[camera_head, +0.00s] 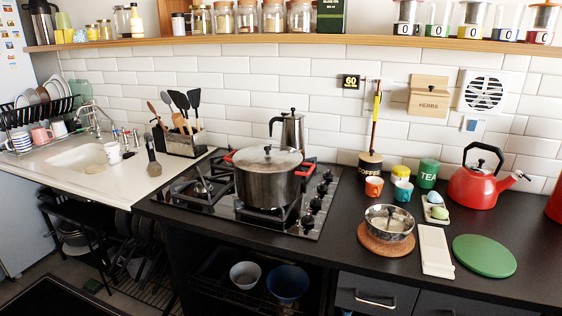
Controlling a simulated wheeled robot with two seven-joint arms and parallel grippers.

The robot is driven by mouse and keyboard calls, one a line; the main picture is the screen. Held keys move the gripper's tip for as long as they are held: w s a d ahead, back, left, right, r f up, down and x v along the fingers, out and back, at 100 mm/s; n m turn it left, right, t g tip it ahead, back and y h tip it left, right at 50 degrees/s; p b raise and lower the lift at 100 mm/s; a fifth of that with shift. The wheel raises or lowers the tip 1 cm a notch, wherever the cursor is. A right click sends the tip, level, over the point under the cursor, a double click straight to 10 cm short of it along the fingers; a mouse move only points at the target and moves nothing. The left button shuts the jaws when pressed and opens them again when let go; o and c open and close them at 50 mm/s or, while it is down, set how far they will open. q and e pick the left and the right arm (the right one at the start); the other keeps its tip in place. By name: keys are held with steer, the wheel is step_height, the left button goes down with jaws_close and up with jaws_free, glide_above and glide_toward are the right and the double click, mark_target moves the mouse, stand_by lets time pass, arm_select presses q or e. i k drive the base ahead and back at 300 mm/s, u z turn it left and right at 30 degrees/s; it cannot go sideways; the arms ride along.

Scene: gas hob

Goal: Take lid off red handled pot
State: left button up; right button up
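The large steel pot (267,188) stands on the gas hob, on the front right burner. It has a red handle on each side, one at the left (229,157) and one at the right (306,168). Its clear lid (250,158) with a small knob on top (267,150) sits on the pot's rim and covers it. Neither of my grippers is in view.
A moka pot (291,133) stands close behind the pot. To the right are a small steel pan (389,222) on a cork mat (372,242), a white board (435,250), a green round mat (484,256) and a red kettle (474,186).

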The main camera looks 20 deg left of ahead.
mark_target(261, 159)
steer(key=z, duration=3)
steer(key=k, duration=2.1)
steer(key=u, duration=1.8)
steer(key=i, duration=0.4)
steer(key=z, duration=0.05)
